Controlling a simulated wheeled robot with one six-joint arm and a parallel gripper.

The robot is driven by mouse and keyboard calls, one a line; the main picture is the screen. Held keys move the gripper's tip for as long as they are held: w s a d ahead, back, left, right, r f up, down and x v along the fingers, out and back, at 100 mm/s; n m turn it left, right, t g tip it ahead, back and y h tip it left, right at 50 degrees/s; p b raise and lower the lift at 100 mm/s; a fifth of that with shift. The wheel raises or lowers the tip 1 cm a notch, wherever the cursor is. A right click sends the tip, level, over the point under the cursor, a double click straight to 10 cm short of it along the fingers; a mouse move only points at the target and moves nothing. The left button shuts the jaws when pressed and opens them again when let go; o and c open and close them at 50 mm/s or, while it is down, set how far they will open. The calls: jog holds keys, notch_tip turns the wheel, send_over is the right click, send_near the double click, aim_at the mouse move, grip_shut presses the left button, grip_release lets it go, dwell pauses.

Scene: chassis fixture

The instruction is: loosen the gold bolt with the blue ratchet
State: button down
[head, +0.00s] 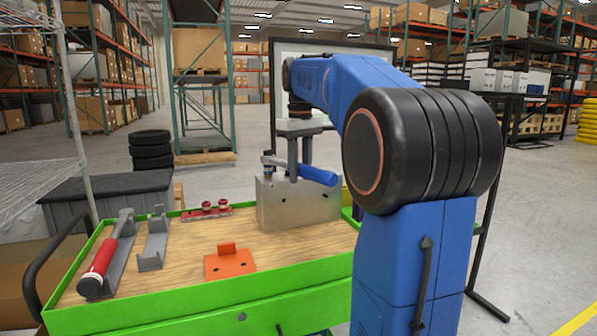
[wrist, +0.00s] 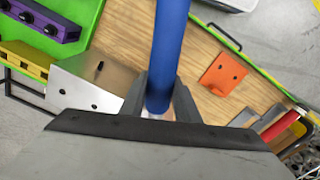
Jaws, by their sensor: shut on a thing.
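My gripper (head: 305,172) points down and is shut on the handle of the blue ratchet (head: 320,176). In the wrist view the blue handle (wrist: 170,45) runs between the two fingers of my gripper (wrist: 160,95). The ratchet lies roughly level at the top of the grey metal chassis block (head: 300,208), its head end toward the block's left upper corner. The block also shows in the wrist view (wrist: 85,85). I cannot make out the gold bolt in either view, nor tell whether the ratchet head sits on it.
The wooden cart top has a raised green rim (head: 200,303). On it are a red-handled tool (head: 102,256) in a grey holder, an empty grey holder (head: 152,247), an orange bracket (head: 229,264) and a red rail (head: 205,212). Purple (wrist: 38,18) and yellow (wrist: 22,63) rails lie beyond the block.

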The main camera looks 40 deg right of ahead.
jog(key=shift+w+d+n, duration=0.2)
jog(key=shift+d+n, duration=0.2)
jog(key=shift+d, duration=0.2)
dwell(0.3)
jog(key=shift+w+d+f+n, duration=0.1)
jog(key=shift+w+d+n, duration=0.1)
jog(key=shift+d+n, duration=0.45)
jog(key=shift+d, duration=0.15)
jog(key=shift+w+r, duration=0.15)
jog(key=shift+r, duration=0.1)
dwell(0.5)
jog(key=shift+r, duration=0.95)
notch_tip(320, 180, up, 5)
jog(key=shift+f, duration=0.15)
dwell(1.0)
jog(key=shift+s, duration=0.3)
